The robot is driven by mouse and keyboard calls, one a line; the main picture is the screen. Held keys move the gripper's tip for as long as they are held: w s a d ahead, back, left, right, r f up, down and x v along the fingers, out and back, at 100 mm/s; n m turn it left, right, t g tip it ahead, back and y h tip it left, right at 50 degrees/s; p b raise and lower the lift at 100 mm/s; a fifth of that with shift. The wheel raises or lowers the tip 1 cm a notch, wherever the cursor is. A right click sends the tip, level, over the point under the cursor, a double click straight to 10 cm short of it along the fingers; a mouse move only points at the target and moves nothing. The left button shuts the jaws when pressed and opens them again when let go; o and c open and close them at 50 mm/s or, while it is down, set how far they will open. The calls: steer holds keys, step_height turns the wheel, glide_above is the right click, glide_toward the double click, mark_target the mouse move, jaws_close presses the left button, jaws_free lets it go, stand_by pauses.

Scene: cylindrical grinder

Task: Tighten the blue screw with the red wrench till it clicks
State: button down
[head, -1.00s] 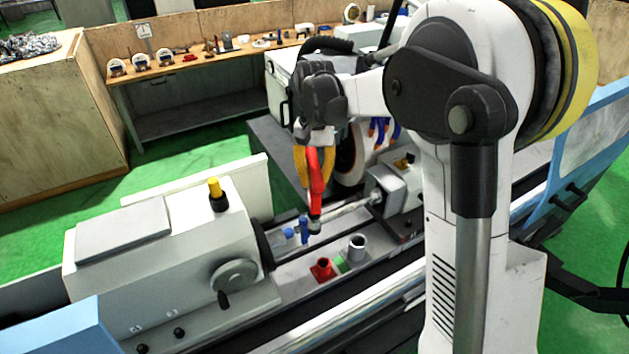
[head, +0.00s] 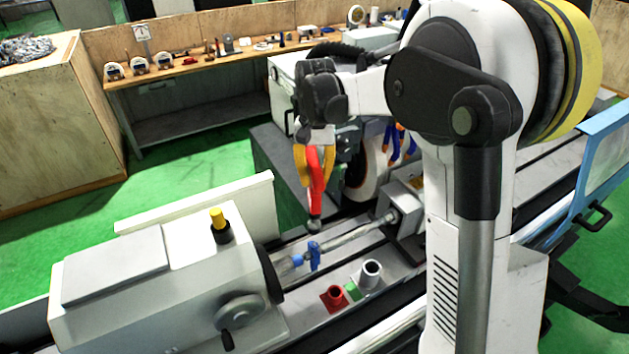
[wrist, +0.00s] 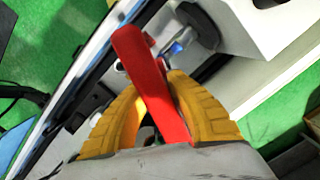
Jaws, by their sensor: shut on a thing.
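The red wrench (head: 314,178) hangs downward from my gripper (head: 314,165), whose yellow fingers are shut on it. Its dark lower end is just above the blue clamp piece (head: 314,256) on the shaft, with a small gap in the head view. The blue screw cannot be clearly told apart from this blue piece. In the wrist view the red wrench (wrist: 150,80) runs between the yellow fingers and hides part of what lies beyond. A small blue part (wrist: 177,47) shows past its far end, to the right.
The shaft (head: 360,235) lies between the grey headstock (head: 160,280) and the tailstock (head: 408,208). A red holder (head: 334,299), a green block (head: 353,291) and a grey cup (head: 371,275) stand on the machine bed in front. A grinding wheel is behind.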

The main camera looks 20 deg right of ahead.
steer(key=shift+w+f+b, duration=0.1)
steer(key=shift+f+b, duration=2)
steer(key=shift+f, duration=0.65)
steer(key=shift+f+b, duration=0.3)
steer(key=shift+f, duration=0.05)
steer(key=shift+f+b, duration=1.1)
steer(key=shift+f, duration=0.2)
steer(key=shift+f+b, duration=0.3)
steer(key=shift+b, duration=0.05)
